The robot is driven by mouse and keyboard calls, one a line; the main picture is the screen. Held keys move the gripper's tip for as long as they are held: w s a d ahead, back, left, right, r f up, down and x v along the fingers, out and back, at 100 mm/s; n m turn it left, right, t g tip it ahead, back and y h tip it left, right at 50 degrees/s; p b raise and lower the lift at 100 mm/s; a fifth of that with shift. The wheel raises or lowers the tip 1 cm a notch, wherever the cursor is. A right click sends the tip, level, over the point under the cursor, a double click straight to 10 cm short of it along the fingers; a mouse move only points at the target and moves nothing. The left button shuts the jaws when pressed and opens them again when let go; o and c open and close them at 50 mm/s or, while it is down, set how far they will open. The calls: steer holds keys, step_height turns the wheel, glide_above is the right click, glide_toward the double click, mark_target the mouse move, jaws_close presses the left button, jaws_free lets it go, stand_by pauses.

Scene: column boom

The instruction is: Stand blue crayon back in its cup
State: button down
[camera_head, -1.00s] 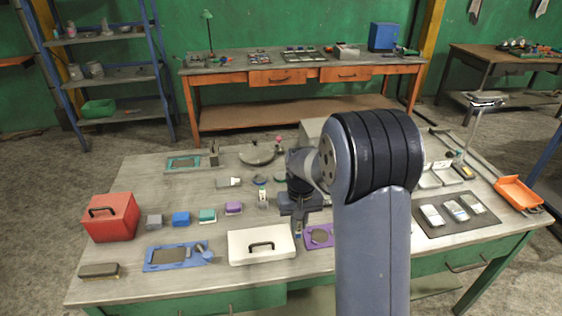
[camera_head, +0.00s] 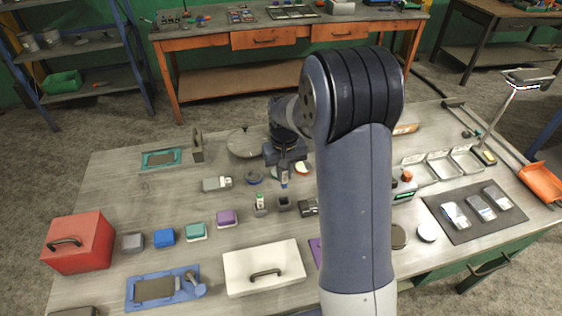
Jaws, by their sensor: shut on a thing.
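My gripper (camera_head: 284,171) points down over the middle of the workbench, shut on the blue crayon (camera_head: 284,183). Only a short blue and pale length of the crayon shows below the fingers; it looks about upright. A small dark cup (camera_head: 283,204) stands on the bench just nearer than the crayon in the picture. Beside it on the left is another small holder (camera_head: 261,211) with a green and white item standing in it. I cannot tell from this view which of them is the crayon's cup, nor the crayon's exact height above the bench.
A white case (camera_head: 263,268) is in front. Purple (camera_head: 226,218), teal and blue blocks stand left, near a red box (camera_head: 79,243). My arm hides part of the bench's right side.

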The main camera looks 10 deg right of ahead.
mark_target(284, 188)
steer(key=shift+f+b, duration=3.25)
steer(key=shift+f, duration=1.35)
steer(key=c, duration=1.3)
jaws_free()
steer(key=shift+r, duration=0.1)
step_height(284, 188, up, 11)
steer(key=shift+f+b, duration=0.15)
steer(key=shift+b, duration=0.35)
